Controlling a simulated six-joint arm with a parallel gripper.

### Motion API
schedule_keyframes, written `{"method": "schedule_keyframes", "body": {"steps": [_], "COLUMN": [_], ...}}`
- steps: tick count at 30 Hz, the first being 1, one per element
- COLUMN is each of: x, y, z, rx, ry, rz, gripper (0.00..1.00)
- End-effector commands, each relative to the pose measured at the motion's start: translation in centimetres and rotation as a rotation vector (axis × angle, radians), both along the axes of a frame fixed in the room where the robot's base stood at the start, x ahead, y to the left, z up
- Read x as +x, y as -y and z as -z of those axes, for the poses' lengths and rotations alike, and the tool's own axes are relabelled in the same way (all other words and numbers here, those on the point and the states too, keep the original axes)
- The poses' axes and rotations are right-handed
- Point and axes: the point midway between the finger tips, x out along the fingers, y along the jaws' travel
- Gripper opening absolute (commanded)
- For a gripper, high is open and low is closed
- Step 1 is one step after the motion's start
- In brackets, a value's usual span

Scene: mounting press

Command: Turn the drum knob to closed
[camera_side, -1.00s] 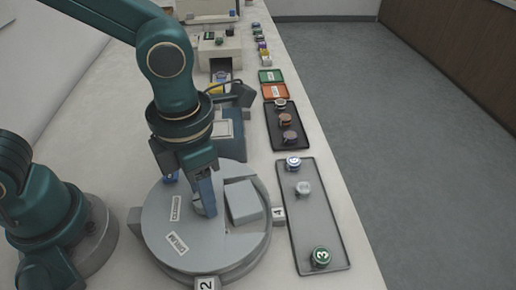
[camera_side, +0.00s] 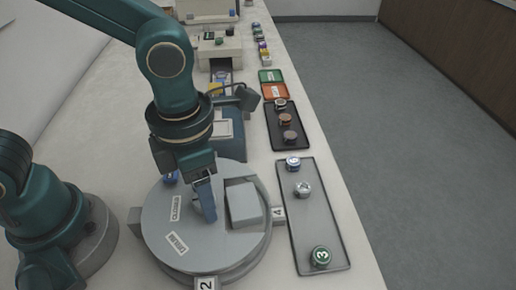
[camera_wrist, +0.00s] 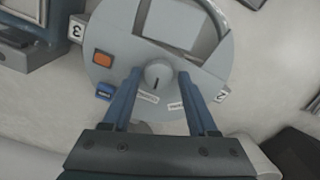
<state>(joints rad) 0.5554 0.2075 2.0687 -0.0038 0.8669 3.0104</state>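The drum (camera_side: 155,225) is a round grey disc on the table, and it also shows in the wrist view (camera_wrist: 112,35). Its round grey knob (camera_wrist: 158,74) has a dark pointer line facing the bottom of the wrist view. The line points between two white labels, with the left one (camera_wrist: 148,97) nearer. In the side view, one label reads closed (camera_side: 175,208). My gripper (camera_wrist: 160,74) is open, pointing down over the drum, with one blue finger on each side of the knob. Gaps show between fingers and knob. In the side view, my gripper (camera_side: 207,218) hides the knob.
A raised grey block (camera_side: 243,204) stands on the drum, close right of my fingers. A long grey tray (camera_side: 318,225) with several round pieces lies to the right. A black tray (camera_side: 276,137) and a blue-grey machine (camera_side: 232,148) stand behind.

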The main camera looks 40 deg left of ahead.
Motion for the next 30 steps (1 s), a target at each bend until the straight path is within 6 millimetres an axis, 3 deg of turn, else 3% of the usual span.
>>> {"method": "schedule_keyframes", "body": {"steps": [11,21,30], "x": [0.1,0.2,0.0], "y": [-0.1,0.0,-0.1], "z": [-0.2,-4.1,-5.1], "rx": [0.002,-0.001,0.001], "ry": [0.004,0.007,0.002], "rz": [0.001,0.001,0.001], "gripper": [0.74,0.74,0.74]}}
